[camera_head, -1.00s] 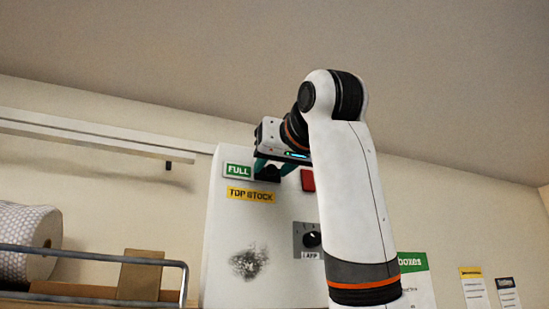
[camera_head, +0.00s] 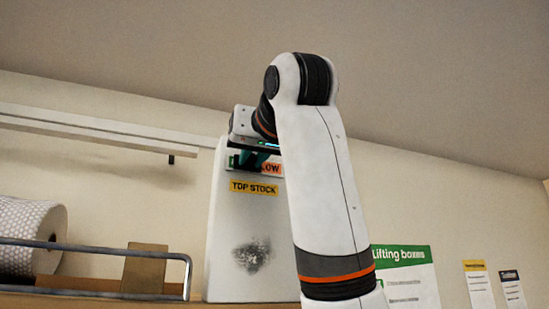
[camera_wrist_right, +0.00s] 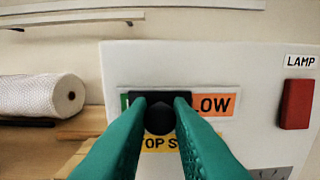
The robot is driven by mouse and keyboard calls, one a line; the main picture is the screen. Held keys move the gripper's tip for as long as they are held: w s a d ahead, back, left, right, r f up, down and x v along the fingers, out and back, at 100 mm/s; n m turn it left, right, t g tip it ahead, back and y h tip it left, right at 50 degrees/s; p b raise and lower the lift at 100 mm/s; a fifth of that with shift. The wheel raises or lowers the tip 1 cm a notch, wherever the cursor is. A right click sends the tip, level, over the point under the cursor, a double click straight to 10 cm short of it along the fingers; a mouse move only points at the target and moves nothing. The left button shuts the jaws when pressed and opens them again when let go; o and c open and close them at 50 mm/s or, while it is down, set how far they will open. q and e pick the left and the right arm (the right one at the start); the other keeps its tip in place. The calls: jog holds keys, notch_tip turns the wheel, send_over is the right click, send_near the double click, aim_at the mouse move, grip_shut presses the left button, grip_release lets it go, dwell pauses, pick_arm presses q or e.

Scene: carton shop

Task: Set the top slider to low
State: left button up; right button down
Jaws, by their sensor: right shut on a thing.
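The top slider (camera_wrist_right: 160,118) is a black plate with a round dark knob on the white panel (camera_head: 225,220). It sits at the left part of its label strip. To its right the orange LOW label (camera_wrist_right: 213,104) shows; only a sliver of green shows at its left. The yellow TOP STOCK label (camera_head: 254,188) is just below. My right gripper (camera_wrist_right: 160,100) has its green fingers shut on the slider knob, one on each side. In the head view the right gripper (camera_head: 254,160) partly covers the slider. My left gripper is out of view.
A red switch (camera_wrist_right: 297,104) under a LAMP label (camera_wrist_right: 301,62) is right of the slider. A roll of bubble wrap (camera_head: 28,238) and a metal rail (camera_head: 100,250) stand left of the panel. Posters (camera_head: 408,275) hang at right.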

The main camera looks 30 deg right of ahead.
jog(key=shift+w+a, duration=0.15)
jog(key=shift+a, duration=0.4)
jog(key=c, duration=1.7)
grip_release()
jog(key=shift+a, duration=0.1)
jog(key=o, duration=0.3)
jog(key=shift+a, duration=0.1)
jog(key=shift+o, duration=0.3)
jog(key=shift+a, duration=0.15)
